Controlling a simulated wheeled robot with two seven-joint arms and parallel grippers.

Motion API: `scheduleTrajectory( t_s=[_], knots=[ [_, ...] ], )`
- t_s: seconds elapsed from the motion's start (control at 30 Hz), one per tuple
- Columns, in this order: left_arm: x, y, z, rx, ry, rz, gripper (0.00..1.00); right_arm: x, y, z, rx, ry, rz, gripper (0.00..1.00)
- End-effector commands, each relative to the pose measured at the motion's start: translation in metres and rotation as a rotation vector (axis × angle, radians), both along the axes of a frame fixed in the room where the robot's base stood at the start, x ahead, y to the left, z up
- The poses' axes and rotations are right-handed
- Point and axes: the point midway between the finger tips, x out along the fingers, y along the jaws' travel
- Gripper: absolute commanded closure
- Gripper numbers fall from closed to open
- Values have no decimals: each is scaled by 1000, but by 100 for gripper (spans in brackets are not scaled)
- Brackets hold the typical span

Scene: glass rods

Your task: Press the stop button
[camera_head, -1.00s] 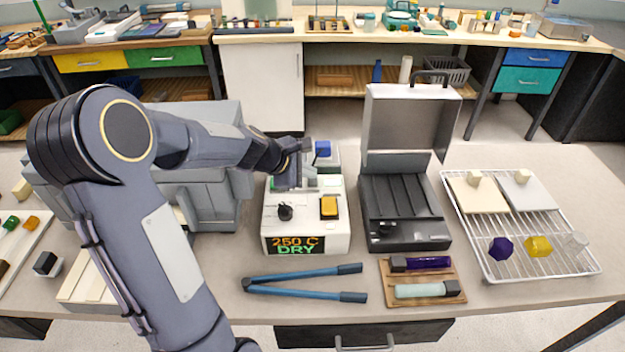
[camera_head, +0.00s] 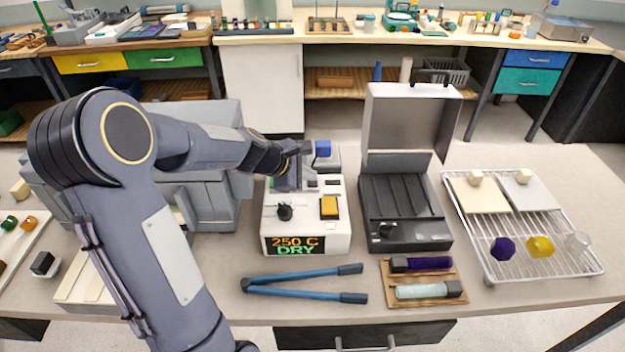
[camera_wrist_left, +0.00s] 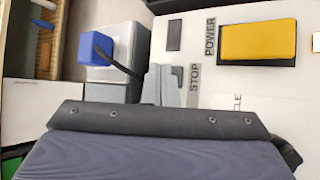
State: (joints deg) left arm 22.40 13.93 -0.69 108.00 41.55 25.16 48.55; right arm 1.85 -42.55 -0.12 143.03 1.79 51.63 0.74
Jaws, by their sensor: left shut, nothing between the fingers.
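The white control box (camera_head: 300,229) stands mid-table with a 250 C DRY display, a black knob (camera_head: 285,212) and a yellow power switch (camera_head: 329,207). The switch also shows in the left wrist view (camera_wrist_left: 258,41), beside the POWER label. The STOP label (camera_wrist_left: 194,84) is printed on the box there, close to the grey fingertips of my left gripper (camera_wrist_left: 168,86). This gripper (camera_head: 308,173) is shut and empty over the rear of the box. The stop button itself is not clearly visible, and I cannot tell whether the fingertips touch it. My right gripper is not in view.
A blue knob (camera_head: 322,148) on a grey unit stands just behind the box. An open black case (camera_head: 407,215) is to the right, then a wire rack (camera_head: 548,263). Blue tongs (camera_head: 300,283) lie in front. A large grey machine (camera_head: 212,190) is left.

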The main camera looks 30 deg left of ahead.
Motion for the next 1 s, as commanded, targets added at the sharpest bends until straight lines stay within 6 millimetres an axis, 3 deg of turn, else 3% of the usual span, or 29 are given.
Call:
scheduleTrajectory(
  t_s=[1.0],
  knots=[
    [0,0,25,0,0,0,100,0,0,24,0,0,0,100]
  ],
)
